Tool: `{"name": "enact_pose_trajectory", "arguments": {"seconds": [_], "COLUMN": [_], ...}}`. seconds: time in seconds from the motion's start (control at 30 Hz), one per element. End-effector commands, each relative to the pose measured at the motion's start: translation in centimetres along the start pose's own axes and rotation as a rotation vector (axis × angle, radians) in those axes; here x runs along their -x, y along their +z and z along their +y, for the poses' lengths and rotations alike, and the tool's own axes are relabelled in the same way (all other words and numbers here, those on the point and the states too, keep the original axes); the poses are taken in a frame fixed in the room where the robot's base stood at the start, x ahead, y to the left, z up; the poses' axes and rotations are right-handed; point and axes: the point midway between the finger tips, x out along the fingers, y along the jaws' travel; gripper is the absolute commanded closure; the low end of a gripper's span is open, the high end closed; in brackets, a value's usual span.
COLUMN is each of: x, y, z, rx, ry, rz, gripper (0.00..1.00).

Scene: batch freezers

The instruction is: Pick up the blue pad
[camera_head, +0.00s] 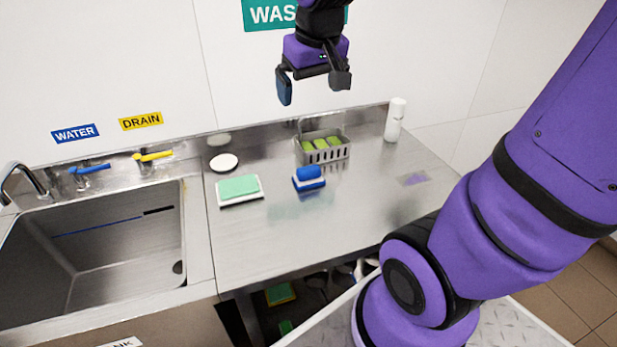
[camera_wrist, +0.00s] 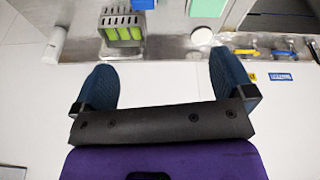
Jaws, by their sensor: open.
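The blue pad (camera_head: 309,174) rests on the steel counter, with a white layer and a darker blue edge beneath its raised top. It lies in front of the grey caddy. In the wrist view only part of the blue pad (camera_wrist: 143,4) shows, cut by the top edge. My gripper (camera_head: 312,86) is open and empty, high above the back of the counter near the wall. In the wrist view both dark blue fingers of my gripper (camera_wrist: 163,78) stand wide apart with nothing between them.
A grey caddy (camera_head: 328,156) with green pads stands behind the blue pad. A green pad (camera_head: 239,187) and a white round piece (camera_head: 223,162) lie left. A white bottle (camera_head: 395,120) stands right. The sink (camera_head: 110,250) is far left. The counter's front is clear.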

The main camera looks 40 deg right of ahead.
Motion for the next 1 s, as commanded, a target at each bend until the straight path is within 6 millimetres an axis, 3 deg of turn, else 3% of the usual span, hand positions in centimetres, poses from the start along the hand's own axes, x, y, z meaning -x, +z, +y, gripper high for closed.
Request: {"name": "enact_pose_trajectory", "arguments": {"seconds": [0.2,0.5,0.8,1.0], "x": [-5.5,-14.3,-22.7,-25.1], "y": [-3.6,-7.0,-8.0,-8.1], "z": [1.6,4.1,6.3,6.9], "rx": [-0.040,-0.094,-0.147,-0.163], "ry": [0.014,0.009,-0.016,-0.024], "rz": [-0.083,-0.183,-0.265,-0.283], "gripper": [0.00,0.00,0.00,0.00]}}
